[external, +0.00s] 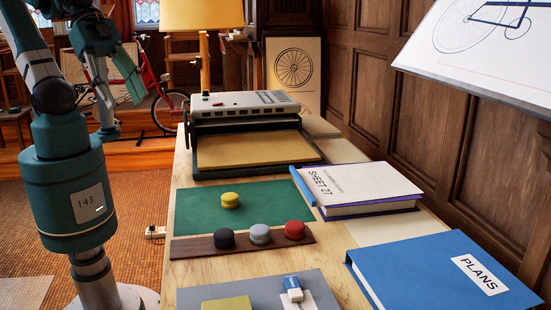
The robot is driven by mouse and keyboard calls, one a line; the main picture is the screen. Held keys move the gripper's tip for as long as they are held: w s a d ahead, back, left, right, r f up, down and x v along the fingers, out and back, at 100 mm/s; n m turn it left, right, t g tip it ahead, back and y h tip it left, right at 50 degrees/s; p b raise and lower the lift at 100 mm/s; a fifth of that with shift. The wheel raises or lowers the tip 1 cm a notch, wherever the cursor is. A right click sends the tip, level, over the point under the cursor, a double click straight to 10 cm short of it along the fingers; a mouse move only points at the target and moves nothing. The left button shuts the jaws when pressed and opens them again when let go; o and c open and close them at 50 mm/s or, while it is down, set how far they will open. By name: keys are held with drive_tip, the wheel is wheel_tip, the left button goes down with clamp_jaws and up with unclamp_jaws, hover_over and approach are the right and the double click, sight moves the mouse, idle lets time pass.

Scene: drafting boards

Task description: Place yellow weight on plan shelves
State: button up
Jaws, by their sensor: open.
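My gripper (119,104) is at the upper left, beyond my arm's upright part. It is small in the picture, open and empty, left of the table and well away from the yellow weight. I cannot make out plan shelves with certainty. A blue binder labelled PLANS (432,275) lies at the right front.
A flatbed machine (242,102) stands behind the mat. A SHEET 27 volume (362,188) lies right. A tilted drawing board (480,75) overhangs the right side.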

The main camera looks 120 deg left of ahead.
drive_tip(key=shift+o, duration=0.5)
drive_tip(key=shift+w, duration=0.1)
drive_tip(key=n+g+b, duration=0.2)
drive_tip(key=n+g, duration=0.5)
drive_tip(key=n, duration=1.2)
hover_over(230, 196)
drive_tip(key=f, duration=2.3)
drive_tip(key=shift+w+d+f, duration=0.2)
drive_tip(key=shift+d+f, duration=0.05)
drive_tip(key=shift+d, duration=0.05)
drive_tip(key=shift+a+f, duration=0.4)
drive_tip(key=shift+f, duration=0.3)
drive_tip(key=shift+f, duration=0.1)
drive_tip(key=shift+f+b, duration=0.4)
drive_tip(key=shift+f, duration=0.75)
drive_tip(key=shift+s+f+b, duration=0.15)
drive_tip(key=shift+f+b, duration=0.25)
drive_tip(key=shift+f, duration=0.95)
drive_tip(key=shift+s+f+b, duration=0.15)
drive_tip(key=shift+f+b, duration=0.25)
drive_tip(key=shift+f, duration=0.9)
